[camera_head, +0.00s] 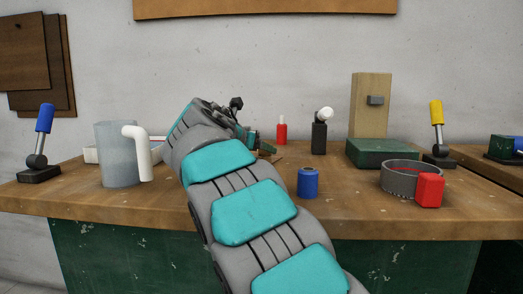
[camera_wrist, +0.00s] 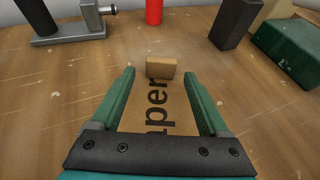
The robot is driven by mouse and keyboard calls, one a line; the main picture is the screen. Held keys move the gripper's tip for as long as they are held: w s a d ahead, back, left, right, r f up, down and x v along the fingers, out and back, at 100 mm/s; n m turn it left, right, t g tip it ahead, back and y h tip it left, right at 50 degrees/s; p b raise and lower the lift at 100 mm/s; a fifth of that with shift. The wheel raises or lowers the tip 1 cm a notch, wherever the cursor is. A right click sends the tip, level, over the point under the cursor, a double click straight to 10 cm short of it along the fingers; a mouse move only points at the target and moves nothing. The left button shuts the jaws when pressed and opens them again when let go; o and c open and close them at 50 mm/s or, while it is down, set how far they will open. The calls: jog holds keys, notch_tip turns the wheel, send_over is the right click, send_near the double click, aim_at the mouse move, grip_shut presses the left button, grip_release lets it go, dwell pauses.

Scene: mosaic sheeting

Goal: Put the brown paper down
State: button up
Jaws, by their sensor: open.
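The brown paper (camera_wrist: 176,108) lies flat on the wooden bench in the wrist view, with dark letters reading "aper" visible on it. A small tan block (camera_wrist: 161,68) stands at its far end; I cannot tell if it is fixed to the paper. My gripper (camera_wrist: 160,76) is open, its two green fingers on either side of the paper and reaching the block's sides, with a visible gap. The near end of the paper is hidden behind my gripper's body. In the head view my arm hides most of this spot, and my gripper (camera_head: 257,144) is small and partly covered.
A red bottle (camera_head: 282,131), a black holder (camera_head: 319,137) and a green-based wooden stand (camera_head: 384,152) are behind. A blue cylinder (camera_head: 308,182), a grey ring (camera_head: 397,179) and a red block (camera_head: 430,190) are to the right. A grey cylinder (camera_head: 116,155) stands left on the bench (camera_head: 350,215).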

jog(key=v, duration=0.9)
jog(key=shift+s+a, duration=0.1)
jog(key=shift+s+a+r, duration=0.15)
jog(key=shift+s, duration=0.2)
